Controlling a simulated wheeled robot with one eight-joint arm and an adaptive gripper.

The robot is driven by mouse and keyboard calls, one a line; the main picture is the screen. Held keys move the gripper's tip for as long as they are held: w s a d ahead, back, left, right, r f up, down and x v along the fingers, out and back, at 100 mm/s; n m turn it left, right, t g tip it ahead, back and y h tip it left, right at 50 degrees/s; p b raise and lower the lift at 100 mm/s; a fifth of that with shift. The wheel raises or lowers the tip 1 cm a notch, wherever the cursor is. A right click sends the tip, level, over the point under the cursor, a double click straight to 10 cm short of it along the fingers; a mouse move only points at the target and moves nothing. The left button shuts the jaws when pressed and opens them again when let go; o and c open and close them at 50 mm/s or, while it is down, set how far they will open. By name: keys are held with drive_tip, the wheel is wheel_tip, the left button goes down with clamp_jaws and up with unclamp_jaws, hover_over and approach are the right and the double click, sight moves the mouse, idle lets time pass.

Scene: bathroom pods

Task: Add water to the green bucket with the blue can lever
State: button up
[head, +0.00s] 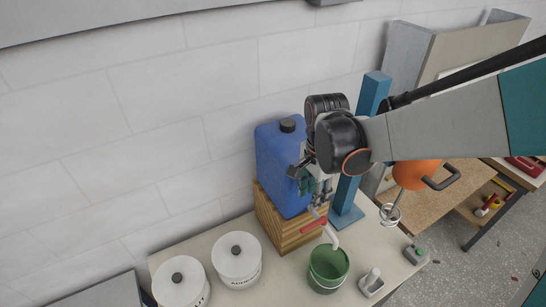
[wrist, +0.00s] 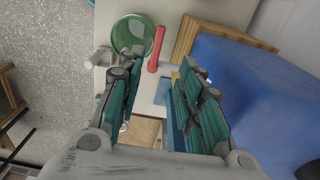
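The blue can (head: 275,160) stands on a wooden stand (head: 270,220) against the wall. Its red lever (head: 314,226) sits on a white spout (head: 330,237) at the front. The green bucket (head: 327,283) stands on the table below the spout end. I cannot make out any water in it. My gripper (head: 320,196) is above the lever, in front of the can. In the wrist view my gripper (wrist: 157,75) is open and empty. There the red lever (wrist: 156,48) shows beyond the gap between the fingertips, apparently untouched, with the green bucket (wrist: 131,35) behind it.
Two white lidded canisters (head: 237,264) stand left of the stand. A blue post (head: 345,197) rises right of the can, behind my gripper. An orange mixer (head: 415,174) with a metal whisk is at the right. A small grey tool (head: 371,284) lies right of the bucket.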

sight(307, 227)
drive_tip(key=f+b, duration=0.4)
drive_tip(key=f, duration=0.3)
drive_tip(key=f+b, duration=0.4)
drive_tip(key=f, duration=0.2)
drive_tip(key=shift+s+a+f+b, duration=0.1)
drive_tip(key=shift+s+f+b, duration=0.1)
drive_tip(key=shift+f+b, duration=0.15)
clamp_jaws()
